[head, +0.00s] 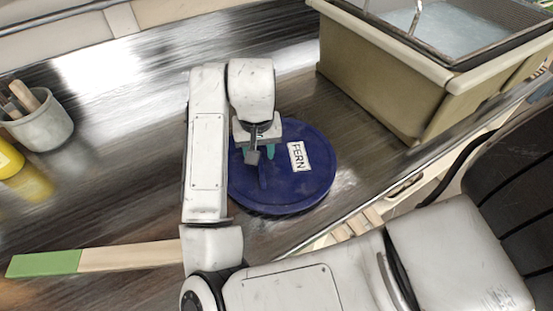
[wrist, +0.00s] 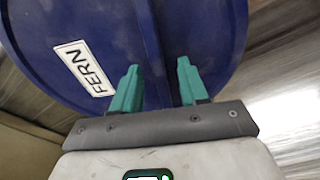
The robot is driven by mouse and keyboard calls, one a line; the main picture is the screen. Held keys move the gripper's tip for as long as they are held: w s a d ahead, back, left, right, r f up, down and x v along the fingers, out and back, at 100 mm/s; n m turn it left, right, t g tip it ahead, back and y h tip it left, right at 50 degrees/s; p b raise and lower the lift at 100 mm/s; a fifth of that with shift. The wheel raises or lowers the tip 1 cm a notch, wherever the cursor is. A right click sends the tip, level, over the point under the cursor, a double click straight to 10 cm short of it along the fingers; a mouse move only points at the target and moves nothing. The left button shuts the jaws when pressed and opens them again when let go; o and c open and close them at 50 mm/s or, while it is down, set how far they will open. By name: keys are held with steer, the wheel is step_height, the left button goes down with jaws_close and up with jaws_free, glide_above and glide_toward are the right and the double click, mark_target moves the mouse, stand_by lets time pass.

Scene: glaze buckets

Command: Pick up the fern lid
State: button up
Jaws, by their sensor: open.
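The fern lid (head: 310,180) is a round, dark blue disc with a white label reading FERN. My gripper (head: 260,155) is over the lid's left part. Its two teal fingers (wrist: 156,85) are apart, one on each side of the ridge, with nothing held between them. I cannot tell whether the fingertips touch the lid.
A grey pot (head: 42,122) holding tools and a yellow container (head: 8,158) stand at the left. A green-ended wooden stick (head: 125,256) lies at the front left. The table's back left is clear.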

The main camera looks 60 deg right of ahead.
steer(key=shift+f, duration=0.35)
stand_by(0.3)
steer(key=shift+c, duration=0.4)
jaws_close()
